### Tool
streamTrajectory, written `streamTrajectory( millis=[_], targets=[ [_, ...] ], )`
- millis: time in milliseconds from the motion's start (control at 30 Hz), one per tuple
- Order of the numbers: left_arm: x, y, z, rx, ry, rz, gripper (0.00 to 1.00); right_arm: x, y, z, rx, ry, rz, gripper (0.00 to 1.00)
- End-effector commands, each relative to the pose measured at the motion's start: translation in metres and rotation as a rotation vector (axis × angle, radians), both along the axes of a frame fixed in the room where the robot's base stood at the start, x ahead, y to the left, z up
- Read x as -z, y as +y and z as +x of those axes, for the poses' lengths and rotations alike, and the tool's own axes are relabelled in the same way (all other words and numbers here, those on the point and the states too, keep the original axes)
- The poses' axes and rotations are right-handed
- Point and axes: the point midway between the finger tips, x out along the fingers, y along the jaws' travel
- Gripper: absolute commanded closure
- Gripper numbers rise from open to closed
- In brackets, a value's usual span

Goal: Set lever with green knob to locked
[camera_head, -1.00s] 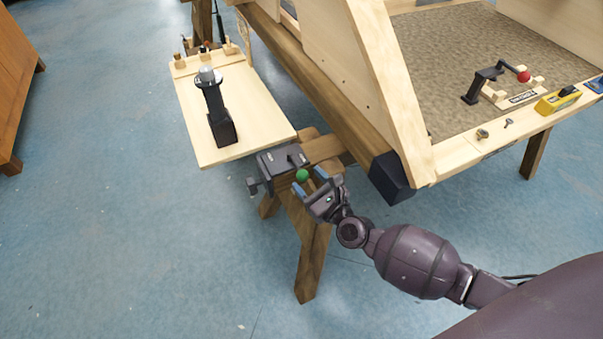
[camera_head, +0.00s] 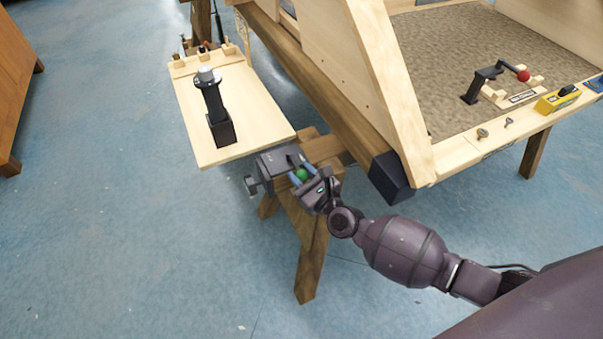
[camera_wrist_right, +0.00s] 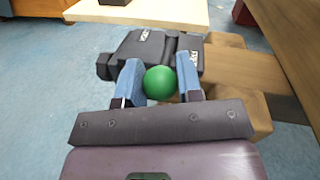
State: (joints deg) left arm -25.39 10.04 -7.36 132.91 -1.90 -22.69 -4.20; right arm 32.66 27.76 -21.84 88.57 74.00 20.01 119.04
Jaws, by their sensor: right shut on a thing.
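The green knob (camera_head: 302,174) is on the end of a lever at a dark clamp-like block (camera_head: 275,163), which is mounted on a wooden sawhorse. My right gripper (camera_head: 303,176) is shut on the green knob, one blue fingertip on each side. In the right wrist view the green knob (camera_wrist_right: 160,82) sits between the blue fingers, with the dark block (camera_wrist_right: 150,52) just behind it. The lever's arm is mostly hidden behind the knob and fingers. My left gripper is in neither view.
A wooden board (camera_head: 255,115) with a black upright post (camera_head: 214,110) lies left of the block. A wooden frame (camera_head: 375,75) stands at right, its carpeted floor holding a lever with a red knob (camera_head: 523,75). A yellow tool (camera_head: 557,99) lies on its edge. Blue floor is open at left.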

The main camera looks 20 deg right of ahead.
Motion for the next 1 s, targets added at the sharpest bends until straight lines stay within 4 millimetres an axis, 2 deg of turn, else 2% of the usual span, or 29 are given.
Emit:
streamTrajectory(
  millis=[267, 400, 633, 1000],
  targets=[
    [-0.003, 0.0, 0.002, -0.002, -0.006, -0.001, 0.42, -0.002, 0.001, 0.001, 0.02, -0.004, 0.001, 1.0],
    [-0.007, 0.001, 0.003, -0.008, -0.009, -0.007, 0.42, -0.004, 0.005, 0.002, 0.071, -0.007, 0.006, 1.0],
    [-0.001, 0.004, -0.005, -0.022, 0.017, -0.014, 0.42, -0.004, 0.012, 0.003, 0.167, -0.007, 0.007, 1.0],
    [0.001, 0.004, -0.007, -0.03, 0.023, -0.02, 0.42, -0.002, 0.025, 0.005, 0.336, -0.004, 0.007, 1.0]
  ],
)
